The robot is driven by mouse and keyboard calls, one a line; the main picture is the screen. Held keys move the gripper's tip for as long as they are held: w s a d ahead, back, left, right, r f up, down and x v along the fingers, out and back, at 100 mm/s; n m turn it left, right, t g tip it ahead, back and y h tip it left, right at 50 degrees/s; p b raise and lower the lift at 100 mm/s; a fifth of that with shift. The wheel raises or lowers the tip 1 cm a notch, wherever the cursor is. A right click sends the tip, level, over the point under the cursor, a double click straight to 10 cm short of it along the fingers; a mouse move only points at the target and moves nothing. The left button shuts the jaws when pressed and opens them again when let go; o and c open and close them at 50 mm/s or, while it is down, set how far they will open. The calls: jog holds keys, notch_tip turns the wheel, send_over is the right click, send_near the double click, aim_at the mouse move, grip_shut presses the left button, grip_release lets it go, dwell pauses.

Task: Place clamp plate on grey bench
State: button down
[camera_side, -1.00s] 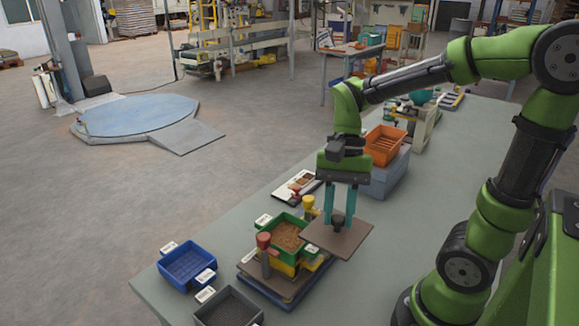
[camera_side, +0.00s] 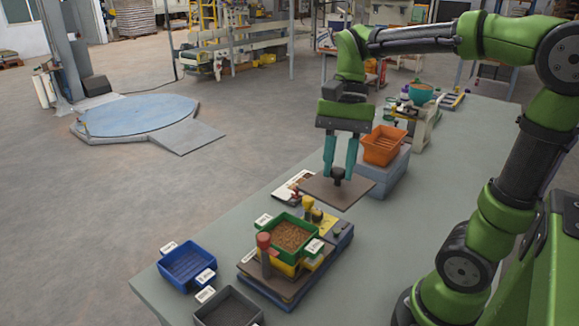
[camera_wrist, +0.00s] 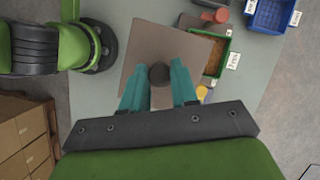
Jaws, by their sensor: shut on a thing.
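My gripper (camera_side: 340,175) is shut on the dark knob of the clamp plate, a flat brown square plate (camera_side: 318,190). The plate hangs roughly level above the grey bench (camera_side: 400,250), just behind the green bin in the side view. In the wrist view the plate (camera_wrist: 150,45) lies beyond the teal fingers (camera_wrist: 159,85), with its round knob between them. The plate hides part of the bench below it.
A green bin of brown grains (camera_side: 290,236) sits on a yellow-and-blue fixture with a red-topped post (camera_side: 264,242). A blue bin (camera_side: 187,266) and a dark grey bin (camera_side: 228,310) stand in front. An orange bin (camera_side: 384,145) sits on a grey-blue box. The bench's right side is bare.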

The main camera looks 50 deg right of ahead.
jog(key=w+d+f+m, duration=0.1)
jog(key=w+d, duration=0.2)
jog(key=w, duration=0.6)
jog(key=w+d+f+m+t, duration=0.1)
jog(key=w+d, duration=0.1)
jog(key=w, duration=0.6)
jog(key=w+d+f+m, duration=0.1)
jog(key=w+d, duration=0.2)
jog(key=w, duration=0.6)
jog(key=shift+w+a+f, duration=0.1)
jog(key=shift+a+f, duration=0.05)
jog(key=shift+f, duration=10.45)
jog(key=shift+f, duration=0.15)
jog(key=c, duration=0.9)
grip_release()
jog(key=shift+o, duration=0.2)
